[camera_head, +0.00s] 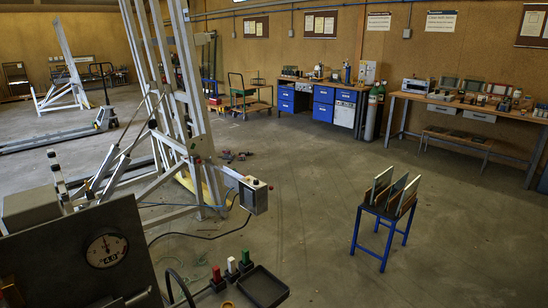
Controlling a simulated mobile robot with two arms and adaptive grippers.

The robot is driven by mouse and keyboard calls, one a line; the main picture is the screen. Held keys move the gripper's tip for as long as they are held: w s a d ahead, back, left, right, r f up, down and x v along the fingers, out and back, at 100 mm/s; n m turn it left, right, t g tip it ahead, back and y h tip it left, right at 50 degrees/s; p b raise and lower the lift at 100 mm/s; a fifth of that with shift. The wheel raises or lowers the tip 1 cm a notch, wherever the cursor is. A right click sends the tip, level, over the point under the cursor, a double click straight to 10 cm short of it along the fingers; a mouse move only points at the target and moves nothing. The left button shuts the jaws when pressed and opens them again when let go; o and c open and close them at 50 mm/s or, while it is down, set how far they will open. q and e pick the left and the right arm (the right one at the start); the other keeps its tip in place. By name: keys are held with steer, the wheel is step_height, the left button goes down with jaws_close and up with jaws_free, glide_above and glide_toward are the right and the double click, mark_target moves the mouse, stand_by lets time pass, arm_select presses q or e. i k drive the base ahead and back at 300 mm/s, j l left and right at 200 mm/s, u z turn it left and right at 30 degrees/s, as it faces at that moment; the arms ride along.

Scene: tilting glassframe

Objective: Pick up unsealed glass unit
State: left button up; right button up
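Several upright panes stand close together, tilted, in a small blue rack (384,214) on the floor at right of centre. The left pane (381,184) has a brownish face, the middle pane (396,188) looks greyer, and the right pane (408,195) is brownish. The panes partly overlap one another. They are too small here to tell which is the unsealed glass unit. Neither of my grippers shows in the head view, and nothing is seen touching the panes or the rack.
A tall grey tilting frame (185,95) with a control box (253,195) stands left of centre. A gauge panel (80,255) and a black tray (263,287) are close in front. Workbenches (470,106) line the back. Floor around the rack is clear; a cable lies left.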

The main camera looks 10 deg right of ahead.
mark_target(382, 180)
steer(key=i+l, duration=0.2)
steer(key=l, duration=0.25)
steer(key=i+l, duration=0.25)
steer(key=l, duration=0.2)
steer(key=i+l, duration=0.2)
steer(key=l, duration=0.25)
steer(key=i+l, duration=0.25)
steer(key=l, duration=0.2)
steer(key=i+l+z, duration=0.1)
steer(key=l, duration=0.35)
steer(key=i+l, duration=0.35)
